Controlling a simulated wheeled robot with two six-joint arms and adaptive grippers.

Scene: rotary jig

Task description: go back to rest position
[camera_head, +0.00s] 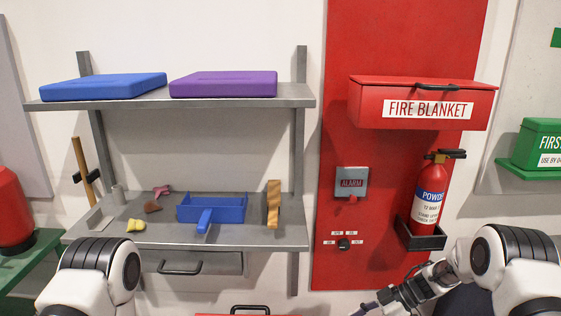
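My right arm comes in at the lower right, with its dark gripper (372,306) low at the bottom edge, in front of the red panel's foot. The gripper is small and partly cut off, so I cannot tell whether it is open or shut. Something thin and bluish-purple shows at its tip; I cannot tell what it is. My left arm shows only as a white and black joint at the lower left. My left gripper is out of the picture.
A grey shelf (285,236) holds a blue tray (228,208), a yellow piece (136,225) and a wooden block (273,204). A drawer handle (180,269) sticks out below. A fire extinguisher (430,200) stands in a black holder on the red panel (400,40), near my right arm.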

